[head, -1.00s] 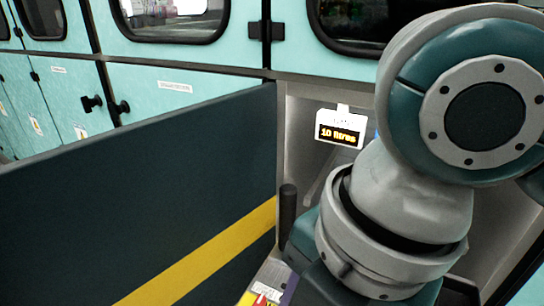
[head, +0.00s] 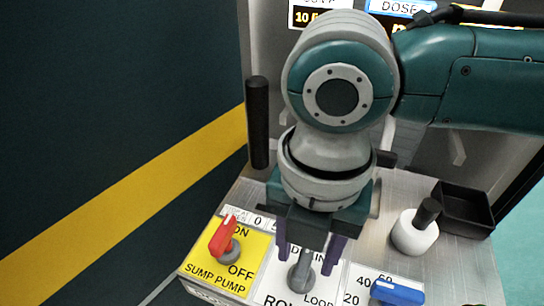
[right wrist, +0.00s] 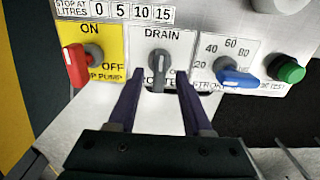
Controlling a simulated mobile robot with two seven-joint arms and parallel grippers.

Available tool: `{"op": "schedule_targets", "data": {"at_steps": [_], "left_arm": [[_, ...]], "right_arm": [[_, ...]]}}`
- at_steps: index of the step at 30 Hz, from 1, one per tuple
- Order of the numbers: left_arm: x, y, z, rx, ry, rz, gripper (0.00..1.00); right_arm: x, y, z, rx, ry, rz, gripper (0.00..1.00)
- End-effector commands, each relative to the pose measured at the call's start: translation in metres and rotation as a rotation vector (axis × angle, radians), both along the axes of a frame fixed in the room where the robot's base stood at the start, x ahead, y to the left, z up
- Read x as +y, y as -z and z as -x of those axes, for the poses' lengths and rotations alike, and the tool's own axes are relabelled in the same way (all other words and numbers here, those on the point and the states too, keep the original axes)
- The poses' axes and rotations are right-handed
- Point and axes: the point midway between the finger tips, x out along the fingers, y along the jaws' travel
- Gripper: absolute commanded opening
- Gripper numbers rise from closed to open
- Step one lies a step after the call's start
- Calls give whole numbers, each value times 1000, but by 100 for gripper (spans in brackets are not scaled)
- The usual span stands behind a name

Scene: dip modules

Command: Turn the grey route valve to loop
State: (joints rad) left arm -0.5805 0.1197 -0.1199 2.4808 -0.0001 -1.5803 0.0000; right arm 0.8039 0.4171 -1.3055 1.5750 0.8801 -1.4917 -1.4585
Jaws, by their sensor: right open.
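The grey route valve (head: 299,276) sits on a white plate (head: 272,290) in the middle of the control panel. Its plate reads DRAIN behind the knob and LOOP at the lower right in the head view. In the right wrist view the grey knob (right wrist: 158,77) stands upright in the picture, its bar roughly in line with DRAIN; I cannot tell which end is the pointer. My right gripper (head: 308,256) is open, its two purple fingers on either side of the knob. The fingers (right wrist: 157,82) look apart from it. My left gripper is not in view.
A red sump pump lever (head: 222,238) on a yellow plate is close on the left. A blue dial knob (head: 398,292) is close on the right. A white bottle-like piece with a black top (head: 414,232) and a black tray (head: 466,208) stand farther right. A black upright handle (head: 258,120) rises behind left.

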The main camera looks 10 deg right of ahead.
Motion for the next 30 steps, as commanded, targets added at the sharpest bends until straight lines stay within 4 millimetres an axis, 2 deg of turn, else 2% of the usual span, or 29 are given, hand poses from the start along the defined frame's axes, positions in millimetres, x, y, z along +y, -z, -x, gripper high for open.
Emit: {"op": "schedule_targets", "data": {"at_steps": [3, 11, 25, 30], "left_arm": [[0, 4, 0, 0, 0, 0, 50], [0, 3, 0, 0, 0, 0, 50], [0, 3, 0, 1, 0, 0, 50], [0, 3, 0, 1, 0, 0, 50]], "right_arm": [[0, 9, 0, 1, 0, 1, 50], [0, 10, 0, 0, 0, 0, 50], [0, 9, 0, 0, 1, 0, 0], [0, 9, 0, 0, 1, 0, 0]]}}
